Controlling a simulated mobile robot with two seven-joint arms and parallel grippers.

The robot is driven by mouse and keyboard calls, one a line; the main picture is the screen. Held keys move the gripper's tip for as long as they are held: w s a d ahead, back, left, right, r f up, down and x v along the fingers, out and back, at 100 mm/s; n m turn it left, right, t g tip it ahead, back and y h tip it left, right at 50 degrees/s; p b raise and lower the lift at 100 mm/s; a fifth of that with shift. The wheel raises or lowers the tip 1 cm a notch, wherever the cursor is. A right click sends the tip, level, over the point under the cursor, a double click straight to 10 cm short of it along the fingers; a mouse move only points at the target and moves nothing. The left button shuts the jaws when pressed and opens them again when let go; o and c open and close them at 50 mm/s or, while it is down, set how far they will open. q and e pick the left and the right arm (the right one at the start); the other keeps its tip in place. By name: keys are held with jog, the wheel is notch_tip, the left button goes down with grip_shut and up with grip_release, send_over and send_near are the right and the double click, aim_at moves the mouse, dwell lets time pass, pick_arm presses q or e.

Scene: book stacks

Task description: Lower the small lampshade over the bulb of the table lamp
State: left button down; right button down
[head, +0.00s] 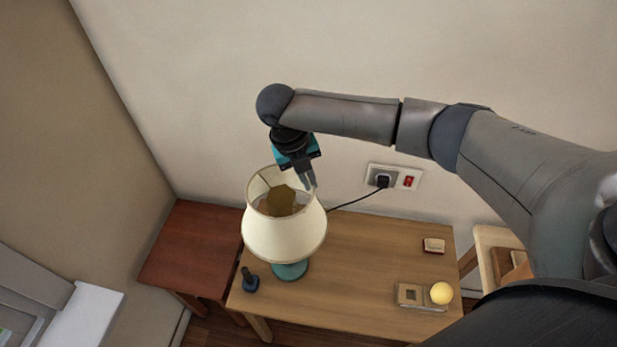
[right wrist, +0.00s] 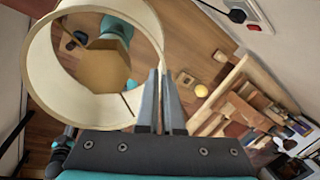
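The small cream lampshade (head: 285,236) is at the table lamp, roughly upright, with its wide open top toward the head camera. Inside it a gold, many-sided bulb-like part (head: 283,200) shows; it also shows through the shade in the right wrist view (right wrist: 103,66). The teal lamp foot (head: 290,270) shows below the shade on the wooden table. My right gripper (head: 311,184) points down at the shade's right upper rim. In the right wrist view its fingers (right wrist: 160,95) are close together, apparently pinching the rim. Whether the shade rests on the lamp is hidden. My left gripper is not in view.
A cord runs to the wall outlet (head: 394,177). A reddish table (head: 195,250) stands left.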

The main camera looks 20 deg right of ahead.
notch_tip(320, 180, down, 7)
jog(key=b, duration=0.3)
jog(key=shift+r, duration=0.15)
dwell(1.4)
jog(key=shift+b, duration=0.3)
jog(key=c, duration=1)
grip_release()
